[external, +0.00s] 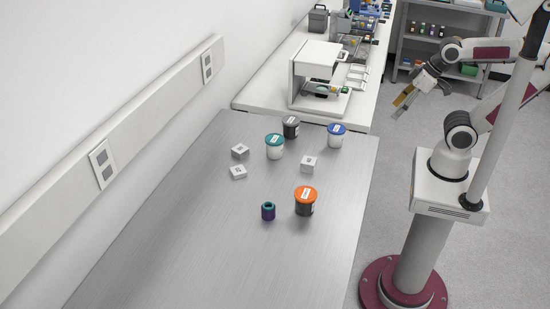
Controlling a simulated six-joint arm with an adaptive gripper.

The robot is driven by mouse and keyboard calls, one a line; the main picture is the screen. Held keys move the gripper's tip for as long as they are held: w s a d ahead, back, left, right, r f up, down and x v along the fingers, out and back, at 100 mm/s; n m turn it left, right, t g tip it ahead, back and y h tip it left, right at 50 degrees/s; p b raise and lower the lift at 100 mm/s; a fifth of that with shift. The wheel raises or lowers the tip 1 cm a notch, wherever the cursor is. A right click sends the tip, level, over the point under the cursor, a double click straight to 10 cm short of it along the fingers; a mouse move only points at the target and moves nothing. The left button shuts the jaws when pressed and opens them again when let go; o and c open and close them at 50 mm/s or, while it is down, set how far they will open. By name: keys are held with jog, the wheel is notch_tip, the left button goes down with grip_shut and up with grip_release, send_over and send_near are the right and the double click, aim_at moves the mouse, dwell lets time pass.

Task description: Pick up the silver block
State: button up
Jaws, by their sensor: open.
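Three small silver-white blocks lie on the metal table (190,240). One block (240,151) is at the left, a second block (238,172) is just in front of it, and a third block (308,164) is farther right. Each has a small dark mark on top. I cannot tell which one is the silver block of the task. My gripper (403,103) is open and empty, in the air to the right of the table and well apart from the blocks.
A teal-lidded jar (275,147), a dark-lidded jar (291,127), a blue-lidded jar (336,135) and an orange-lidded jar (305,201) stand around the blocks. A small purple-teal cylinder (268,211) stands in front. A white instrument (314,75) is behind. The table's near part is clear.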

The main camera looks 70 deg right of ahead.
jog(key=w+a+t+y, duration=0.2)
jog(key=w+a+y, duration=0.1)
jog(key=w+a, duration=0.8)
jog(key=m+t, duration=0.2)
send_over(314, 162)
jog(key=s+a, duration=0.2)
jog(key=s, duration=0.3)
notch_tip(314, 162, down, 8)
jog(key=f+h, duration=0.1)
jog(key=f, duration=0.1)
jog(key=f+t+h, duration=0.2)
jog(key=f+h, duration=0.1)
jog(key=shift+w+f, duration=0.35)
jog(key=shift+w, duration=0.05)
jog(key=shift+s+d+f+t+h, duration=0.45)
jog(key=shift+d+f+h, duration=0.2)
jog(key=shift+h, duration=0.25)
jog(key=shift+x, duration=1.35)
jog(key=shift+a, duration=0.1)
jog(key=shift+x, duration=2.55)
